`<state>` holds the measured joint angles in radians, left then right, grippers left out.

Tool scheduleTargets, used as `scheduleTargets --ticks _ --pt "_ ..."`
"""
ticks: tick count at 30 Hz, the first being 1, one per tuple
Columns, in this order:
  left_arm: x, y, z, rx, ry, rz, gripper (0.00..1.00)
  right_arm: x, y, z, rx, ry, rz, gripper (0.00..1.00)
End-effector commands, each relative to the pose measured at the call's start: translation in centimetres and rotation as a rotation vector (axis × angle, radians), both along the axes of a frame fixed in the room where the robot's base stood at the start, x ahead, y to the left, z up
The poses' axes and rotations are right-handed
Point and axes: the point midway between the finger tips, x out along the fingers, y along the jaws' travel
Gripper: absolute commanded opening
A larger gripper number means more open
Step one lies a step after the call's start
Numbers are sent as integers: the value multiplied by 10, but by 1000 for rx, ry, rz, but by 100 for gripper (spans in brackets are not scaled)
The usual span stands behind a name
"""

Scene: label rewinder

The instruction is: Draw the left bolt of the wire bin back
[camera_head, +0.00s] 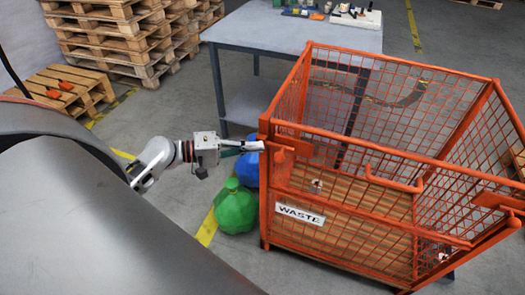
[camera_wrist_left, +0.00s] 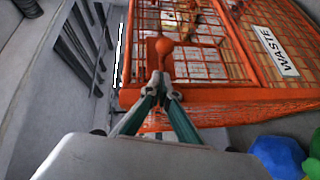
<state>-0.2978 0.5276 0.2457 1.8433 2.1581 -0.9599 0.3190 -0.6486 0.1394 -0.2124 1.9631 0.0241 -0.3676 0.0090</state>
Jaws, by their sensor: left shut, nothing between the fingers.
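The orange wire bin (camera_head: 340,210) with a "WASTE" sign (camera_head: 300,214) stands on the floor at the right of the head view. Its left bolt (camera_head: 290,146) is an orange fitting at the top left front corner. In the left wrist view an orange ball knob (camera_wrist_left: 165,46) stands just beyond my fingertips. My left gripper (camera_head: 260,146) reaches in from the left to this corner. It also shows in the left wrist view (camera_wrist_left: 160,80), with its fingers shut and nothing between them. Whether the tips touch the bolt I cannot tell. My right gripper is not in view.
A green bag (camera_head: 235,208) and a blue bag (camera_head: 246,168) lie on the floor beside the bin's left side, below my gripper. A grey table (camera_head: 290,32) stands behind the bin. Wooden pallets (camera_head: 115,40) are stacked at the back left.

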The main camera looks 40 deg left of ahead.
Motion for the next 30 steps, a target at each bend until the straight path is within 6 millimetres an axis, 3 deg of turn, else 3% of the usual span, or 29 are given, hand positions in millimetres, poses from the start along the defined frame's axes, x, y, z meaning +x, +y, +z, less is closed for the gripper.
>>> scheduleTargets --ticks 7,21,30 --pt "-1 -27 -5 -2 2 -2 0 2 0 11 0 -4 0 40" --pt "0 -34 -7 -1 2 -2 0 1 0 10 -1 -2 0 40" --pt "10 -77 -7 0 2 -4 0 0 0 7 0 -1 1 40"
